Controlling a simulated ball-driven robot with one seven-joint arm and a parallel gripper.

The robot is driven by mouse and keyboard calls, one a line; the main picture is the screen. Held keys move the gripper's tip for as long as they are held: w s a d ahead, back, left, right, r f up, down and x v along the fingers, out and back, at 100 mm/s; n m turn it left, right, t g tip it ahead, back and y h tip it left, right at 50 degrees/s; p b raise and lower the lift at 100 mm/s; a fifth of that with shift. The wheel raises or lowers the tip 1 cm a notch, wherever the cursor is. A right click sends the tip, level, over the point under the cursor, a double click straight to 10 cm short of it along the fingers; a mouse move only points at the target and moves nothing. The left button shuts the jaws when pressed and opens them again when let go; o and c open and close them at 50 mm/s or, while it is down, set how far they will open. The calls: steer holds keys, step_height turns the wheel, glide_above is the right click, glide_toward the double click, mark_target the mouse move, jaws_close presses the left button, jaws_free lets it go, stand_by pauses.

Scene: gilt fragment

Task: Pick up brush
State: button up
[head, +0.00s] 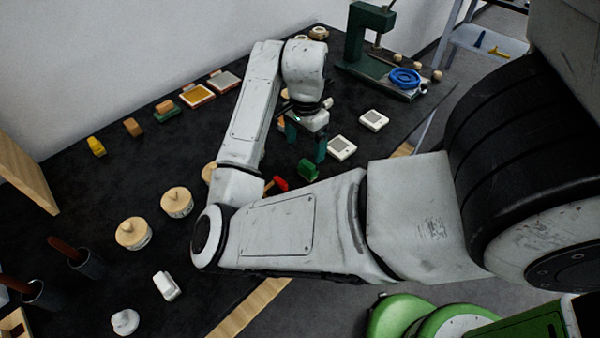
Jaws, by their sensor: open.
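I cannot tell for sure which item is the brush. A small red piece (280,183) and a small green block (308,170) lie on the dark table, just below my gripper in the picture. Several brush-like blocks stand along the wall side: a yellow one (97,146), a tan one (133,127), and a tan one on a green base (166,110). My gripper (306,146) points down with its teal fingers apart and nothing seen between them. Part of the table behind my arm is hidden.
Two white square devices (342,148) (373,120) lie right of my gripper. A green press (372,45) with a blue coil (405,78) stands at the back right. Round wooden-lidded jars (133,233) (177,202) and dark cups (85,263) stand at the left.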

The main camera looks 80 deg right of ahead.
mark_target(308, 163)
step_height(308, 163, down, 2)
steer(key=shift+f, duration=0.25)
steer(key=f, duration=0.2)
steer(key=f+p, duration=0.1)
steer(key=f, duration=0.1)
steer(key=shift+s+a, duration=0.1)
steer(key=shift+s, duration=0.3)
steer(key=shift+f, duration=0.6)
steer(key=shift+c, duration=0.4)
steer(key=c, duration=1.1)
